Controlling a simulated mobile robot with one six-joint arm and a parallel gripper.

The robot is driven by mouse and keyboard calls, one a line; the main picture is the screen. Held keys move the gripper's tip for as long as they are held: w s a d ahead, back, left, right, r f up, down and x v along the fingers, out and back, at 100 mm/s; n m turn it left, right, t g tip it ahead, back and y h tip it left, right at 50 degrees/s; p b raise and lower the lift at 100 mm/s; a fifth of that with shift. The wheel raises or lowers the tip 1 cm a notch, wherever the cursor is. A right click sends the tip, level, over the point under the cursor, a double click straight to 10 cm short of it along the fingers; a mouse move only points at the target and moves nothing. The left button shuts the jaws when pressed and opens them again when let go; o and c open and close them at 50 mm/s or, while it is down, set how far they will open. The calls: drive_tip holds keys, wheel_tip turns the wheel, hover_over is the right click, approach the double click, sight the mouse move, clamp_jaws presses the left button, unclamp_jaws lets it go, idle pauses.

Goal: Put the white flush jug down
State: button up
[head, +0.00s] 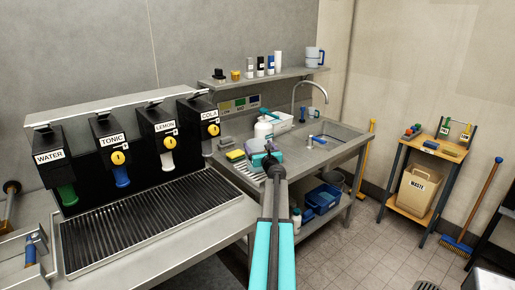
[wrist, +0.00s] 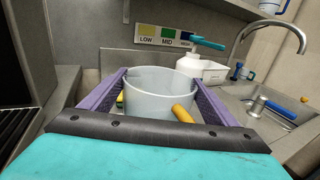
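A white jug (wrist: 158,92) with a yellow handle (wrist: 182,114) stands upright between the two purple fingers of my gripper (wrist: 160,88). The fingers press along its left and right sides, so the gripper appears shut on it. The jug's base is hidden behind the gripper body, and I cannot tell whether it touches the counter.
A white pump bottle (head: 263,129) and a white bin (head: 279,121) stand behind the gripper. A yellow sponge (head: 235,155) lies to the left. The sink basin (head: 328,134) and faucet (head: 310,90) are to the right. A wall shelf (head: 270,75) holds bottles and another jug (head: 314,56).

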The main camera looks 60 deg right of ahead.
drive_tip(key=o, duration=0.4)
drive_tip(key=shift+c, duration=0.2)
drive_tip(key=shift+r, duration=0.2)
drive_tip(key=b+v, duration=0.2)
drive_tip(key=v, duration=1)
idle(0.6)
